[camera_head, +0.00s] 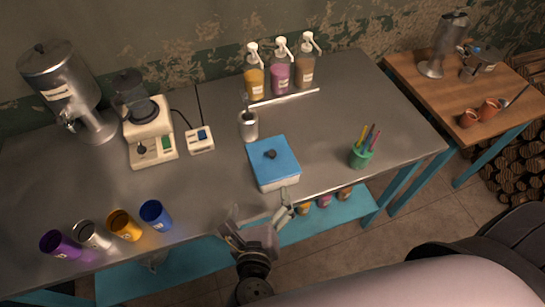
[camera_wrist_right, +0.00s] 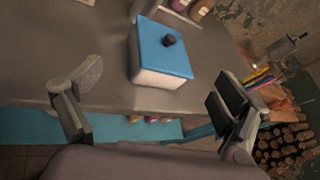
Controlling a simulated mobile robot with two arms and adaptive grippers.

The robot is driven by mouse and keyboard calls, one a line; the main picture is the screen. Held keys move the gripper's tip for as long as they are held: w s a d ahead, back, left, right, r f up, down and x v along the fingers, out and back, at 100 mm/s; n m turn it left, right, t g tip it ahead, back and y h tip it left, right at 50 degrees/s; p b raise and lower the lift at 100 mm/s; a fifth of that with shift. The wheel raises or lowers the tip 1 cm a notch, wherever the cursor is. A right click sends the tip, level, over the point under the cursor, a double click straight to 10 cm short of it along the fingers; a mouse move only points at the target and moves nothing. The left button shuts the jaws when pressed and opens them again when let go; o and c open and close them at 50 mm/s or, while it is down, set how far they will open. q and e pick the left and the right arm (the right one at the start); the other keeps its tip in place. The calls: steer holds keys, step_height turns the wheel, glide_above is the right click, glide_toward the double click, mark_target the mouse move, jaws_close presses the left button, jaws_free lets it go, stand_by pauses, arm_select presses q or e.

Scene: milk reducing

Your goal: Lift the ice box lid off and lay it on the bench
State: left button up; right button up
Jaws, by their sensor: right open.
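The ice box (camera_head: 278,182) is a white box on the metal bench (camera_head: 215,195), close to its front edge. Its blue lid (camera_head: 284,158) lies on top with a dark round knob (camera_head: 270,154). My right gripper (camera_head: 260,213) is open and empty, just in front of the box at the bench's front edge, apart from it. In the right wrist view the lid (camera_wrist_right: 163,50) and the white box (camera_wrist_right: 160,79) appear beyond and between the two spread fingers (camera_wrist_right: 160,95). My left gripper is in neither view.
A metal cup (camera_head: 248,126) stands behind the box, and a green pen cup (camera_head: 361,157) to its right. Pump bottles (camera_head: 279,75) stand at the back. Several coloured cups (camera_head: 124,225) line the front left. Bare bench lies left and right of the box.

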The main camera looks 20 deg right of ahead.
steer(key=b, duration=0.3)
glide_toward(262, 151)
steer(key=shift+w+d+r, duration=0.1)
steer(key=shift+w+d, duration=0.2)
steer(key=shift+d, duration=0.2)
steer(key=x, duration=0.1)
steer(key=b+x, duration=0.1)
steer(key=x, duration=0.1)
steer(key=b+x, duration=0.1)
steer(key=shift+w+a+f, duration=0.2)
steer(key=shift+w+f, duration=0.15)
steer(key=shift+f, duration=0.05)
steer(key=shift+w+d, duration=0.1)
steer(key=shift+w, duration=0.15)
steer(key=shift+s, duration=0.1)
steer(key=shift+c, duration=0.4)
steer(key=c, duration=1.2)
